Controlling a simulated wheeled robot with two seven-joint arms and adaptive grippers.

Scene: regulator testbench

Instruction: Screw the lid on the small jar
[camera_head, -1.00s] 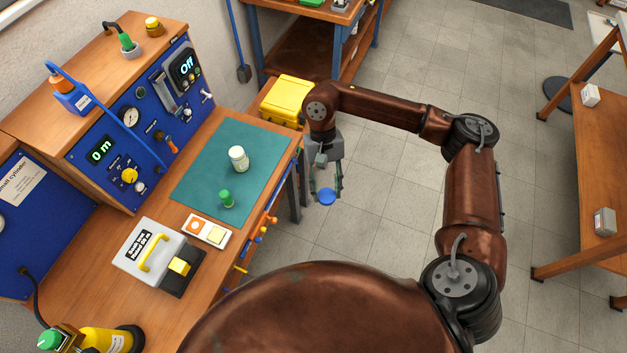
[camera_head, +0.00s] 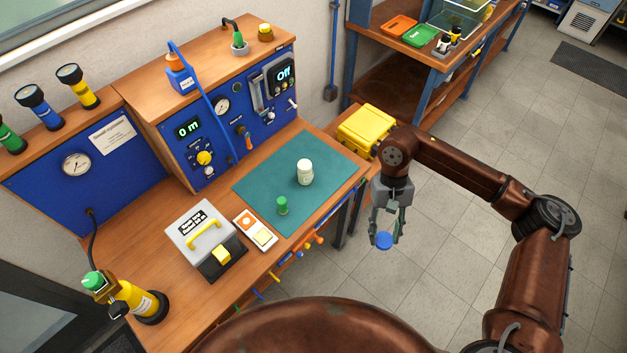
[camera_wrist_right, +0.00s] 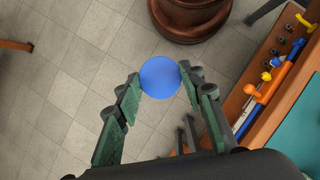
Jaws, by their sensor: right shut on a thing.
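My right gripper (camera_head: 386,234) is shut on a round blue lid (camera_head: 384,241), held between its fingertips. The lid hangs over the floor, just off the bench's right edge. In the right wrist view the blue lid (camera_wrist_right: 160,77) sits between the two green fingers. A white jar (camera_head: 305,173) stands upright on the teal mat (camera_head: 335,155). A smaller green container (camera_head: 282,206) stands on the mat in front of it. Whether the white jar's mouth is open is too small to tell. My left gripper is not in view.
A yellow case (camera_head: 366,129) stands at the bench's far right end. A blue instrument panel (camera_head: 235,125) rises behind the mat. Colourful handles line the bench's front edge.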

